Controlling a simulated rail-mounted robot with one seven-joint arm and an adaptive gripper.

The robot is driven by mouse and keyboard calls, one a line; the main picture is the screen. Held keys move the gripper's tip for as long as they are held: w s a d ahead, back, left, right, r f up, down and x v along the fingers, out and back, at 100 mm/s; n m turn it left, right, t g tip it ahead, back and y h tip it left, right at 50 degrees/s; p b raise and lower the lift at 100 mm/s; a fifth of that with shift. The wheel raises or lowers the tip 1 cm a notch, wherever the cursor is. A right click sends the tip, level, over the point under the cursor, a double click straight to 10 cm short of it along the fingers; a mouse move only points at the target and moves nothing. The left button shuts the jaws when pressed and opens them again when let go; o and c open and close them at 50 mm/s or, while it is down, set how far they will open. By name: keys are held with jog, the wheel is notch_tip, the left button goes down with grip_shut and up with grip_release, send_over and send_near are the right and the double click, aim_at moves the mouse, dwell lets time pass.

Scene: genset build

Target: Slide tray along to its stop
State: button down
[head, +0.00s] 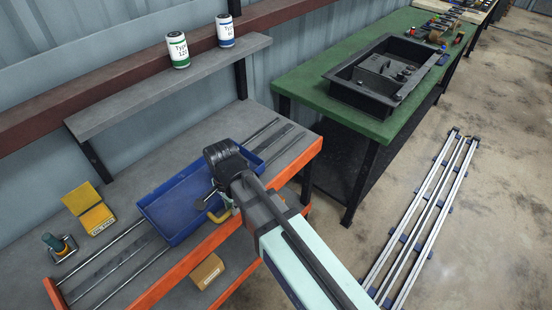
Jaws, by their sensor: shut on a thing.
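The blue tray (168,226) sits across the metal rails (118,262) on the grey-topped workbench, around the middle of their length. It has a low rim, and its right part is partly hidden by my arm. A yellow curved handle (216,216) shows at the tray's front right side. My gripper (222,204) is at this handle and is shut on it; its fingertips are mostly hidden behind my wrist. Bare rail shows on both sides of the tray. I cannot make out the stop clearly.
A yellow box (90,208) and a small stand with a teal-topped item (56,245) are at the bench's left. Two cans (178,50) stand on the shelf above. A cardboard box (207,271) lies below. A green table (310,85) is beyond the right end.

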aim_at(218, 220)
jog(key=shift+s+a+p, duration=0.1)
jog(key=shift+s+a, duration=0.4)
jog(key=shift+s, duration=0.35)
jog(key=shift+s+a+p, duration=0.1)
jog(key=shift+s+a, duration=0.4)
jog(key=shift+s, duration=0.3)
jog(key=shift+s+a+p, duration=0.1)
jog(key=shift+s+a, duration=0.4)
jog(key=shift+s, duration=0.35)
jog(key=shift+s+a, duration=0.1)
jog(key=shift+s+a+p, duration=0.25)
jog(key=shift+s+a, duration=1.2)
jog(key=shift+s, duration=0.55)
jog(key=shift+s+a+p, duration=0.2)
jog(key=shift+s+a, duration=1.2)
jog(key=shift+s, duration=0.55)
jog(key=shift+s+a+p, duration=0.25)
jog(key=shift+s+a, duration=1.2)
jog(key=shift+s, duration=0.55)
jog(key=shift+s+a+p, duration=0.15)
jog(key=shift+s+a, duration=0.75)
jog(key=shift+s, duration=0.3)
jog(key=shift+s+a+p, duration=0.15)
jog(key=shift+s+a, duration=0.75)
jog(key=shift+s, duration=0.35)
jog(key=shift+s+a+p, duration=0.15)
jog(key=shift+s+a, duration=0.75)
jog(key=shift+s, duration=0.3)
